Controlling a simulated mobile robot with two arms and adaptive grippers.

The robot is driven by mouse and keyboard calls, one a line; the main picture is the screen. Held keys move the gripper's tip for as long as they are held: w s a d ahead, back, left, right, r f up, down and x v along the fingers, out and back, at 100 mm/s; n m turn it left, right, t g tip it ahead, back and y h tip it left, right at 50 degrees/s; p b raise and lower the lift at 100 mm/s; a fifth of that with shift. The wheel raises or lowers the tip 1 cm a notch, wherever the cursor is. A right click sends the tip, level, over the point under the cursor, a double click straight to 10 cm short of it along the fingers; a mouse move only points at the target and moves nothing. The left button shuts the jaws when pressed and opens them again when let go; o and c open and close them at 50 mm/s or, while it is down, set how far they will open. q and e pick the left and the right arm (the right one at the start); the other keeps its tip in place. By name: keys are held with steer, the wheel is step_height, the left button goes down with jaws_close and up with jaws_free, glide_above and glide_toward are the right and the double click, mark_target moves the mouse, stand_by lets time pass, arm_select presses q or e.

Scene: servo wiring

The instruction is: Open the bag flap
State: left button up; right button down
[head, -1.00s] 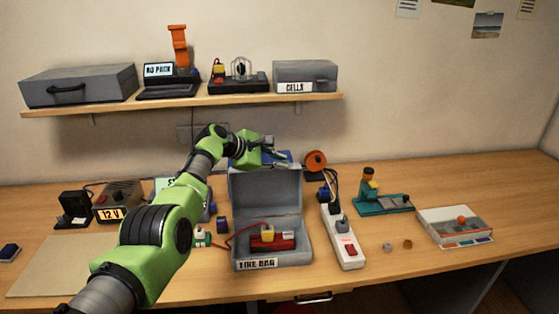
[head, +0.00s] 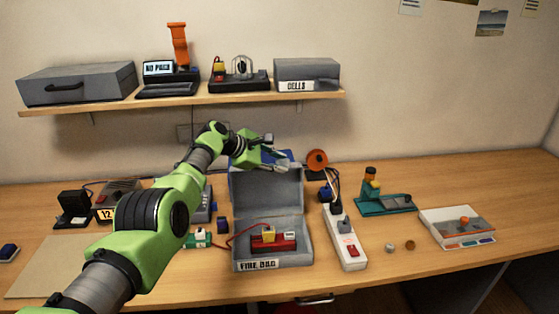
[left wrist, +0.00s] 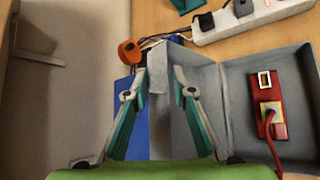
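The fire bag (head: 308,258) is a grey box on the table, with a "FIRE BAG" label on its front. Its flap (head: 265,192) stands up at the back, open, and also shows in the left wrist view (left wrist: 178,125). A red battery pack (head: 273,244) with a yellow plug lies inside. My left gripper (head: 284,158) is behind and above the flap's upper edge. In the left wrist view its teal fingers (left wrist: 160,82) are spread, with the flap's edge between them and a gap visible. My right gripper is out of view.
A white power strip (head: 342,236) stands right of the bag. An orange spool (head: 317,159) is behind it. A shelf (head: 200,101) with equipment hangs above. A teal stand with a figure (head: 385,203) and a parts tray (head: 456,229) are farther right.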

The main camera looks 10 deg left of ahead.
arm_select(q)
steer(key=shift+a+f, duration=0.1)
steer(key=shift+r, duration=0.25)
steer(key=shift+r, duration=0.1)
steer(key=shift+s+a+r, duration=0.2)
steer(key=shift+a+r, duration=0.1)
steer(key=shift+a, duration=0.05)
steer(key=shift+v, duration=0.95)
steer(key=v, duration=0.9)
steer(key=shift+f, duration=0.2)
steer(key=shift+s, duration=0.15)
